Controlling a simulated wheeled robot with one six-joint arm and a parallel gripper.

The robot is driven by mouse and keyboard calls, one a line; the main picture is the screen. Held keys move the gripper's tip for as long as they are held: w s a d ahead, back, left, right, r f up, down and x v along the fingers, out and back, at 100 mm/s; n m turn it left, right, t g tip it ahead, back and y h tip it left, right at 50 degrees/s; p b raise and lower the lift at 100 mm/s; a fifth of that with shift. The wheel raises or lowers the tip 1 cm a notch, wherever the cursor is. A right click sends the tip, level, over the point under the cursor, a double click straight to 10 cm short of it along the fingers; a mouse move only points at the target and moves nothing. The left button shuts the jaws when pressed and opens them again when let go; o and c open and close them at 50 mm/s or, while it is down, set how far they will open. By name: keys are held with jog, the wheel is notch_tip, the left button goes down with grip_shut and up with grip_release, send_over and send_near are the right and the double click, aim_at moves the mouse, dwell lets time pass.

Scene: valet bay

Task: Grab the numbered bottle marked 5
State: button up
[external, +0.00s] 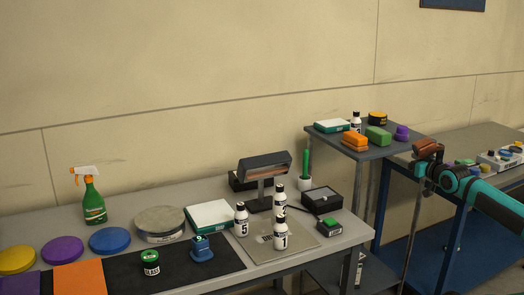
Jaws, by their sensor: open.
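The bottle marked 5 (241,221) is white with a black cap. It stands upright on the front table, at the left edge of a grey mat. The bottle marked 1 (281,236) stands to its right and a little nearer. Another numbered bottle (280,200) stands behind, partly hidden by bottle 1, and its number is hard to read. My gripper (424,150) is at the right, beside the small raised table and well away from the bottles. It is open, and I see nothing held in it.
A green-and-white box (211,215) and a blue stamp-like object (201,247) sit left of bottle 5. A dark lamp-like stand (265,170) rises behind the bottles. A black box (321,201) is to their right. A raised table (372,152) with several items stands between my gripper and the bottles.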

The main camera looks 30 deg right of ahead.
jog(key=w+a+r+n+g+y, duration=0.2)
jog(key=w+a+r+g+y, duration=0.1)
jog(key=w+a, duration=0.55)
jog(key=n+g, duration=0.8)
jog(key=g, duration=0.3)
send_over(241, 216)
jog(key=s+d, duration=0.3)
jog(key=d, duration=0.3)
jog(key=f, duration=0.1)
jog(key=shift+g, duration=0.3)
jog(key=x, duration=1.8)
jog(key=shift+w+a+r, duration=0.2)
jog(key=shift+w+a, duration=0.1)
jog(key=shift+a, duration=0.05)
jog(key=shift+y, duration=0.3)
jog(key=c, duration=1.2)
jog(key=shift+o, duration=0.2)
jog(key=shift+r, duration=0.1)
